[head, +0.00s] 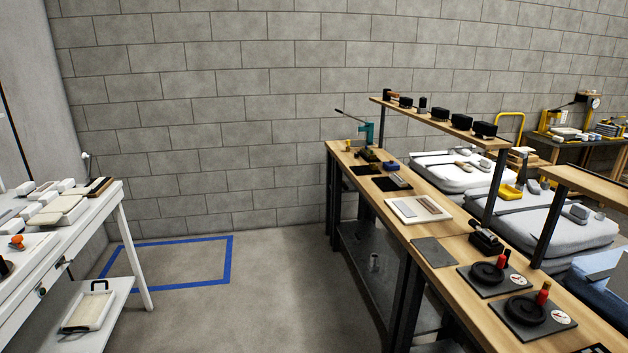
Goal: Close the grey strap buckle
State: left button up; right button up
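I cannot make out the grey strap buckle for certain at this distance. Pale grey padded bundles, one farther back (440,180) and one nearer (553,233), lie behind the long workbench at the right. Dark bands and small grey pieces (577,212) show on top of them, too small to tell whether one is a buckle or whether it is open. The bench shelf and its posts hide parts of the bundles. Neither of my grippers is in view.
A long wooden workbench (432,280) with tools and round black fixtures runs along the right. A white table (70,240) with pale boxes stands at the left. The floor between is clear, with a blue taped rectangle (231,262) near the block wall.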

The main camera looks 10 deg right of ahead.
aim_at(524, 155)
jog(key=i+z, duration=0.1)
jog(key=i, duration=1.6)
jog(key=i+z, duration=0.4)
jog(key=i+j+z, duration=0.1)
jog(key=i+z, duration=0.25)
jog(key=i+j+z, duration=0.2)
jog(key=i+z, duration=0.45)
jog(key=z, duration=0.2)
jog(key=i+z, duration=0.25)
jog(key=z, duration=0.15)
jog(key=i+j+z, duration=0.15)
jog(key=z, duration=0.3)
jog(key=i+j, duration=0.05)
jog(key=i, duration=0.05)
